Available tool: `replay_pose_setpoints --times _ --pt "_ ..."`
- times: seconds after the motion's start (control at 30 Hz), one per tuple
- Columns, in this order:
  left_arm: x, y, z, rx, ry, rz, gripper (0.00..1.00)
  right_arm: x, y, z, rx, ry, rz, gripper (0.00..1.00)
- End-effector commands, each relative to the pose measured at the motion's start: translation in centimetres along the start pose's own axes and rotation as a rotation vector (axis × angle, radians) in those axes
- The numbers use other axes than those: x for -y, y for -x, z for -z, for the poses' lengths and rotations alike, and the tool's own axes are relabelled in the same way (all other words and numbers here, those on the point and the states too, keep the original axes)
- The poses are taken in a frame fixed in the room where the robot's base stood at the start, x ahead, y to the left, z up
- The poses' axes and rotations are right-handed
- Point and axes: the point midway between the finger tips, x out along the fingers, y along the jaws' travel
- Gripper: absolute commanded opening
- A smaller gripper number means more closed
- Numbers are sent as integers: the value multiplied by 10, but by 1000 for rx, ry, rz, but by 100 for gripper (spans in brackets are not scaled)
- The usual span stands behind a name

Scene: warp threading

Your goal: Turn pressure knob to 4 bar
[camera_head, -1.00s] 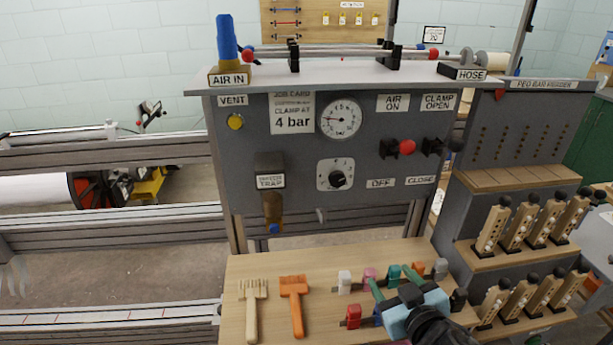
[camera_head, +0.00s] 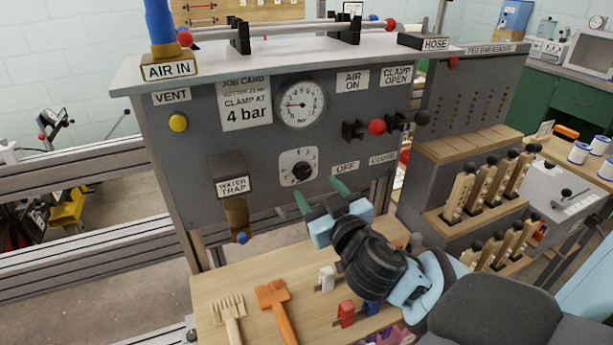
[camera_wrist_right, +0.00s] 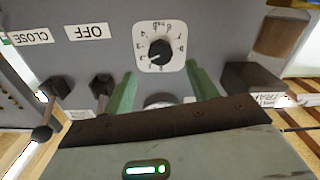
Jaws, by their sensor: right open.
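The pressure knob (camera_head: 301,172) is black on a white square dial plate on the grey panel, below the round pressure gauge (camera_head: 301,104). The job card (camera_head: 245,104) reads "CLAMP AT 4 bar". My right gripper (camera_head: 321,195) is open and empty, just below and in front of the knob, with green fingers pointing at the panel. In the right wrist view the knob (camera_wrist_right: 160,51) sits ahead, between the lines of the two fingers (camera_wrist_right: 160,88) and apart from them. The dial numerals are too small to read surely. My left gripper is not in view.
Red-balled air lever (camera_head: 376,127) and black clamp lever (camera_head: 422,118) stick out right of the knob. The water trap (camera_head: 235,212) hangs at left. Combs and small colored clips lie on the wooden shelf (camera_head: 262,262) below.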

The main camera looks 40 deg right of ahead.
Motion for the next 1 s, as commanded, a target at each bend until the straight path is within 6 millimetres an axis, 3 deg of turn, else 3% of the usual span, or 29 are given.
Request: replay_pose_setpoints --times 0.33,0.77,1.0 --pt "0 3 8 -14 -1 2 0 0 -47 2 -3 1 0 58" --pt "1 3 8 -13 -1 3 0 0 -56 0 0 0 0 58" --pt "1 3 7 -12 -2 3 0 0 -56 0 0 1 0 29"
